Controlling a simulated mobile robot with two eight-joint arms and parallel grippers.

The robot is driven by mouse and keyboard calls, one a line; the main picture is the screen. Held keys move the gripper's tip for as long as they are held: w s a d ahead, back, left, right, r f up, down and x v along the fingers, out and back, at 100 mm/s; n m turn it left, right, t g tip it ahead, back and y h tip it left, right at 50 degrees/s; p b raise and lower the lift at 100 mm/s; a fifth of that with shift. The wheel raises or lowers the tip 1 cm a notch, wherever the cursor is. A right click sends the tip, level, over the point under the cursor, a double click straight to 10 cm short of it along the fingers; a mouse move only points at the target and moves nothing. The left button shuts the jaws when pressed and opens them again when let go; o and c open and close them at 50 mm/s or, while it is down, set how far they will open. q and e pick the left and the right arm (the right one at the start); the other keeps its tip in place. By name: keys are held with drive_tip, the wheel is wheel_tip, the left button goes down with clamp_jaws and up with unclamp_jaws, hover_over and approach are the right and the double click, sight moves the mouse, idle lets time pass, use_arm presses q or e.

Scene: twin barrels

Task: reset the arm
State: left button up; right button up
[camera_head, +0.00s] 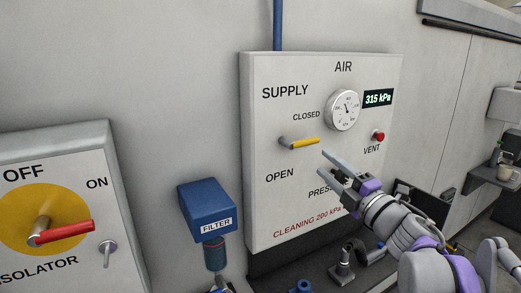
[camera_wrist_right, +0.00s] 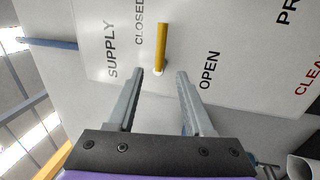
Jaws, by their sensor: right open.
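My right arm reaches in from the lower right in the head view. Its gripper (camera_head: 322,163) is open and empty, in front of the white air panel (camera_head: 265,215), below and right of the yellow-handled supply lever (camera_head: 305,142). The lever lies roughly level between the words CLOSED and OPEN. In the right wrist view the yellow handle (camera_wrist_right: 161,45) shows just beyond the gap between the open fingertips (camera_wrist_right: 160,72), with nothing between the jaws. My left gripper is not in view.
A blue filter (camera_head: 207,208) and an isolator box with a red handle (camera_head: 64,232) are at left. Dark fittings (camera_head: 342,264) stand below the panel.

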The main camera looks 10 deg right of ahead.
drive_tip(key=s+d+f+m+g+h, duration=0.1)
drive_tip(key=s+f+m+g+h, duration=0.3)
drive_tip(key=f+m, duration=0.6)
drive_tip(key=s+d+f+m+g+h, duration=0.2)
drive_tip(key=s+f+m+h, duration=0.5)
drive_tip(key=f, duration=0.5)
drive_tip(key=s+a+f+m+g+y, duration=0.2)
drive_tip(key=s+a+f+g, duration=0.1)
drive_tip(key=s+a+f, duration=0.2)
drive_tip(key=s+a+f+m+g+y, duration=0.2)
drive_tip(key=s+a+f+g, duration=0.2)
drive_tip(key=s+f, duration=0.6)
wheel_tip(320, 180, down, 4)
drive_tip(key=shift+a+r+m, duration=0.1)
drive_tip(key=shift+a+m, duration=0.25)
drive_tip(key=shift+m, duration=0.05)
